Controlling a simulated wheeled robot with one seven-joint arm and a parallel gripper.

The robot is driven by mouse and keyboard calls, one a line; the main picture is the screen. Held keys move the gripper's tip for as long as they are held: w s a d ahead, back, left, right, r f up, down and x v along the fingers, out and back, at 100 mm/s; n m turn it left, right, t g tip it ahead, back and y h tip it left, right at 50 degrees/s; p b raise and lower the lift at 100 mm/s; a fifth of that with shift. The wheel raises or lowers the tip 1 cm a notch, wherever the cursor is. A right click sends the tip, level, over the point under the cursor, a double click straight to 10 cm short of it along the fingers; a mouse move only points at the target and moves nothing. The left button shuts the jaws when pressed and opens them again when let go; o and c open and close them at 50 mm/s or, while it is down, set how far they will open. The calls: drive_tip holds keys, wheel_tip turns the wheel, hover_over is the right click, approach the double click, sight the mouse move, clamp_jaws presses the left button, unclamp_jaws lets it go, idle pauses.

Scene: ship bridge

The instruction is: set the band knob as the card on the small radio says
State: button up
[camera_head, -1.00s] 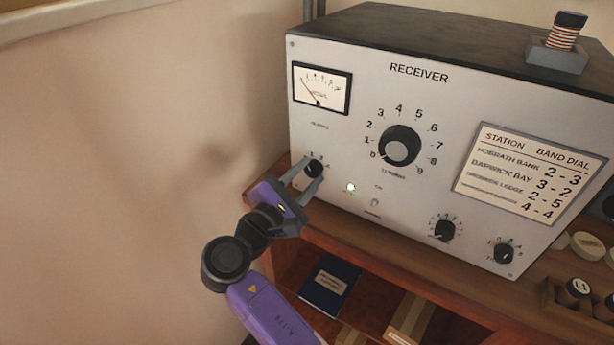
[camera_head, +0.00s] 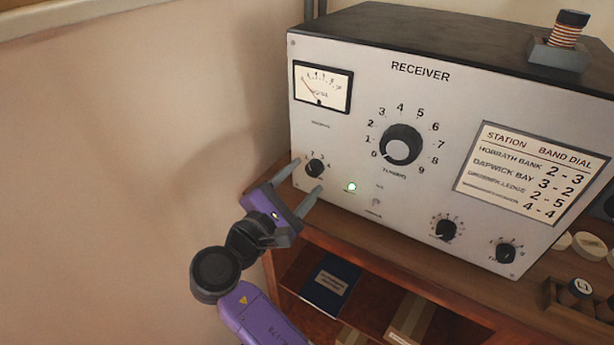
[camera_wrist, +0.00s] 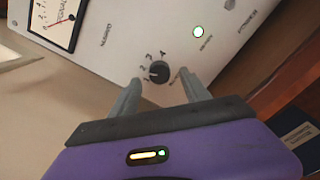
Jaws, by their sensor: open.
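The receiver (camera_head: 420,72) is a pale metal box on a wooden shelf. A small black knob (camera_head: 314,168) with a few numerals around it sits low at its left, under the meter; it also shows in the wrist view (camera_wrist: 159,71), its label too blurred to read. My gripper (camera_head: 309,176) is open, its fingers on either side of the knob and a little short of it, not touching. A station card (camera_head: 533,172) on the panel's right lists band and dial pairs such as "2 - 3" and "3 - 2". The small radio is not in view.
A large tuning knob (camera_head: 400,146) with numerals 0 to 9 is mid-panel. A green lamp (camera_head: 352,187) is lit near a toggle switch (camera_head: 376,203). Two smaller knobs, one here (camera_head: 445,229), sit lower right. A wall (camera_head: 130,170) is close on the left.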

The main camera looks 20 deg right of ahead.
drive_tip(key=v, duration=0.5)
drive_tip(key=shift+s+a, duration=0.2)
drive_tip(key=shift+a, duration=0.05)
